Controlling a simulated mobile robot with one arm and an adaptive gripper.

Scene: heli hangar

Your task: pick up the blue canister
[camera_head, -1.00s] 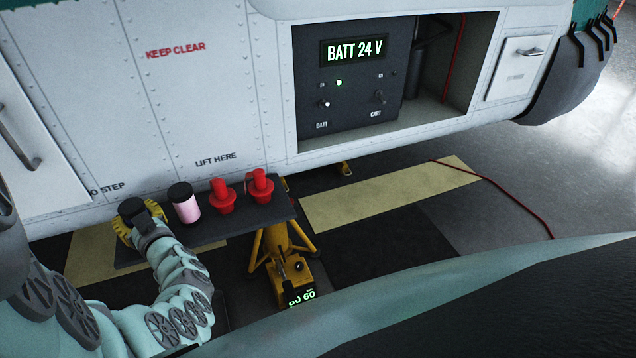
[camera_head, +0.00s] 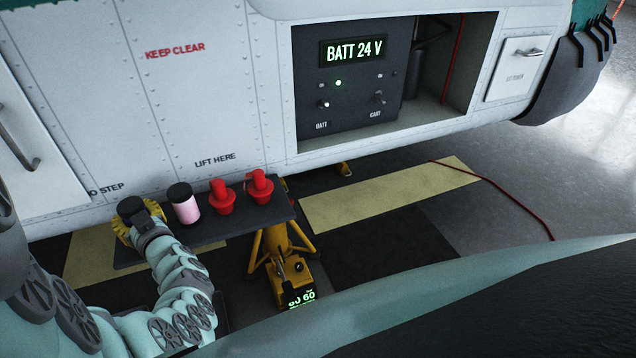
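No blue canister shows in this view. A pink canister (camera_head: 186,210) with a black lid stands upright on a narrow dark shelf (camera_head: 215,230) beside the white fuselage. My gripper (camera_head: 134,212) is at the left end of the shelf, just left of the pink canister and apart from it. A yellow toothed object (camera_head: 121,229) shows around the dark end of my arm. My arm hides much of it, and the fingers cannot be made out, so I cannot tell whether they hold it.
Two red plugs (camera_head: 222,197) (camera_head: 260,187) stand right of the pink canister. A yellow jack (camera_head: 285,262) stands below the shelf's right end. An open bay holds a battery panel (camera_head: 350,85). A red cable (camera_head: 515,198) lies on the floor at right.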

